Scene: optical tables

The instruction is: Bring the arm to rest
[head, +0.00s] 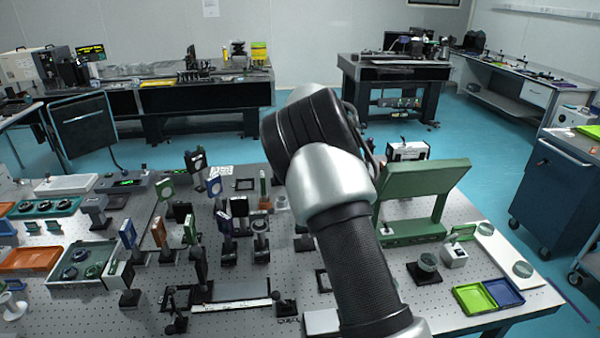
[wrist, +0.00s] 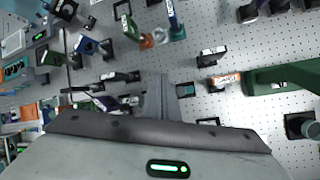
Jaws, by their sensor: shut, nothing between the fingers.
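My arm reaches up across the middle of the head view, over the optical table (head: 225,317), and its silver and black links hide part of the table. My gripper's fingers are not seen in the head view. In the wrist view my gripper (wrist: 160,98) shows as grey fingers close together in front of the grey housing with a green light. It is shut and holds nothing. It is above the table, apart from the optics there.
Several mounted optics, such as a blue one (head: 224,222), crowd the table left of my arm. A green stand (head: 425,183) is close on the right, with green (head: 474,298) and blue (head: 503,292) trays near the edge. A blue cabinet (head: 550,195) stands beyond open floor.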

